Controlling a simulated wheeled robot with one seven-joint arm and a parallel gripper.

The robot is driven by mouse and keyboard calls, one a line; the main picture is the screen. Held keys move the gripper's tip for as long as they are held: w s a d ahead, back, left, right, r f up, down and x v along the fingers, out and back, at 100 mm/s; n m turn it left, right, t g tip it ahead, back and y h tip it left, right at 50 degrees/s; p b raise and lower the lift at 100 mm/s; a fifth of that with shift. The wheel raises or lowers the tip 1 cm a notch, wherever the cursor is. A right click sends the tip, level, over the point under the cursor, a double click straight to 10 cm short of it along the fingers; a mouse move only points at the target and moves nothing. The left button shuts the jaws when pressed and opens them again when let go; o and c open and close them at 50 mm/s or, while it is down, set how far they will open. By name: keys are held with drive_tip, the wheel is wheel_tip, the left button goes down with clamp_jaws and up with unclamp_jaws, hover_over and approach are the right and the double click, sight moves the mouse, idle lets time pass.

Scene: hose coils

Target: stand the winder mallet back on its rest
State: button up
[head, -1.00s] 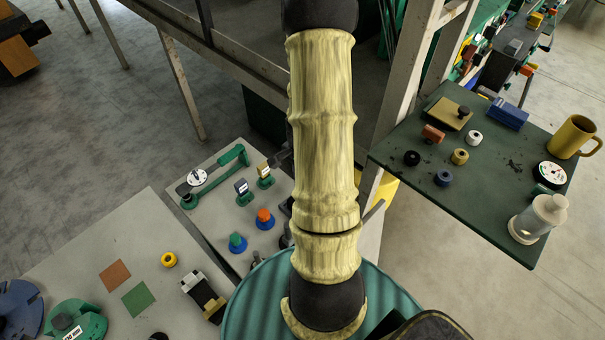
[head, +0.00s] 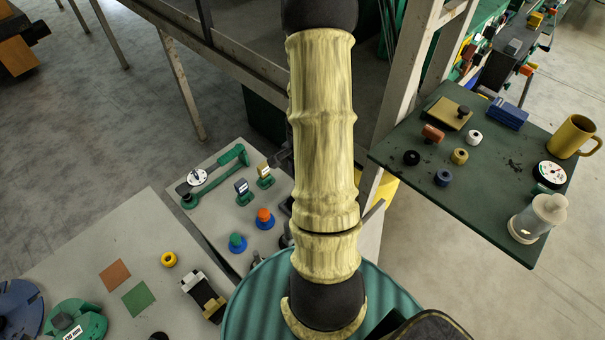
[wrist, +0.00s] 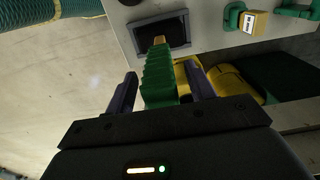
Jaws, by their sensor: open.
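In the wrist view my gripper (wrist: 160,72) is open, with one dark finger on each side of a green ribbed piece (wrist: 158,78). It looks like the mallet's handle, with a small tan end (wrist: 159,40) beyond it. A gap shows on the left side; I cannot tell whether either finger touches it. Past it is a dark square recess or pad (wrist: 160,32) on a pale panel, perhaps the rest. I cannot tell whether the piece stands on it. In the head view my own arm hides the gripper and the mallet.
A yellow rounded object (wrist: 232,82) lies right of the fingers. A green fixture with a yellow block (wrist: 250,21) is at upper right. The head view shows a pale bench (head: 120,250) with small parts and a dark green side table (head: 400,150) with a yellow mug (head: 572,137).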

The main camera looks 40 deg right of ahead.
drive_tip(key=shift+r+p, duration=3.05)
drive_tip(key=shift+r, duration=0.95)
drive_tip(key=shift+r, duration=0.1)
drive_tip(key=shift+r+b, duration=0.3)
drive_tip(key=shift+r, duration=0.3)
wheel_tip(320, 180, up, 16)
drive_tip(key=b, duration=0.4)
drive_tip(key=a+f+n+t+b, duration=0.1)
drive_tip(key=a+f+n+b, duration=0.3)
drive_tip(key=a+f+n, duration=0.4)
drive_tip(key=s+a+f+n+t+b, duration=0.1)
drive_tip(key=a+f+n+b, duration=0.4)
drive_tip(key=a, duration=0.9)
wheel_tip(320, 180, down, 4)
drive_tip(key=n, duration=0.4)
drive_tip(key=shift+s+r+t+b, duration=0.25)
drive_tip(key=shift+t+b, duration=0.05)
